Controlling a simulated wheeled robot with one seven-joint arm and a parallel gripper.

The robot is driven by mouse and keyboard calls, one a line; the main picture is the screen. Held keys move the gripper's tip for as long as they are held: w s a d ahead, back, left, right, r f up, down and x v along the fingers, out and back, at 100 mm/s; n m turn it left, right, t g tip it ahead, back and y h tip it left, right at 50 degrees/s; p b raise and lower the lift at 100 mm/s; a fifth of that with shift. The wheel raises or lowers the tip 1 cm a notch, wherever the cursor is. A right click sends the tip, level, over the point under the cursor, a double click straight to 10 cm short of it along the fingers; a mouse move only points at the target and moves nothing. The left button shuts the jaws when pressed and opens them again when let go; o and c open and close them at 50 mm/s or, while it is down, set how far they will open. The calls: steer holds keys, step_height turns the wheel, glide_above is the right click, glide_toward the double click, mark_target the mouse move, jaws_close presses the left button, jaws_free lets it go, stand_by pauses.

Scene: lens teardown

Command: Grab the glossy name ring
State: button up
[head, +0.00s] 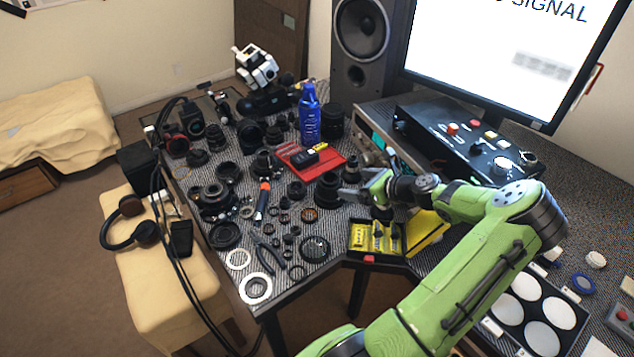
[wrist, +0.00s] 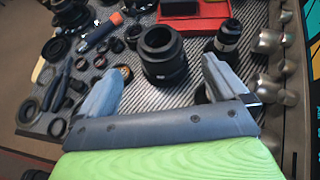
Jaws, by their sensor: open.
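Several rings lie among the lens parts on the grey striped table (head: 285,225); I cannot tell for sure which is the glossy name ring. A dark ring with small marks (head: 315,248) lies near the front edge, and another dark ring (head: 225,236) lies to its left. My gripper (head: 352,192) is open and empty above the right part of the table. In the wrist view my gripper (wrist: 162,85) has its fingers wide apart, with a black lens barrel (wrist: 164,56) beyond and between them. Dark rings (wrist: 28,111) also show at the left there.
White rings (head: 255,288) lie at the front left corner. Pliers (head: 268,255), an orange-tipped tool (head: 263,200), a red tray (head: 310,160) and a blue can (head: 309,115) crowd the table. A yellow parts tray (head: 375,238) sits below my gripper. A control box (head: 465,145) stands right.

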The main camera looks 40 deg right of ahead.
steer(key=b, duration=0.2)
glide_toward(326, 180)
steer(key=x, duration=0.3)
steer(key=shift+w+a+f, duration=0.1)
steer(key=shift+a+f, duration=0.05)
steer(key=shift+a, duration=0.05)
steer(key=b+x, duration=0.1)
steer(key=x, duration=0.5)
steer(key=shift+w+a+b, duration=0.1)
steer(key=shift+w+b, duration=0.1)
steer(key=shift+b, duration=0.15)
steer(key=shift+s+r, duration=0.1)
steer(key=shift+r, duration=0.1)
steer(key=shift+c, duration=0.2)
steer(key=c, duration=0.7)
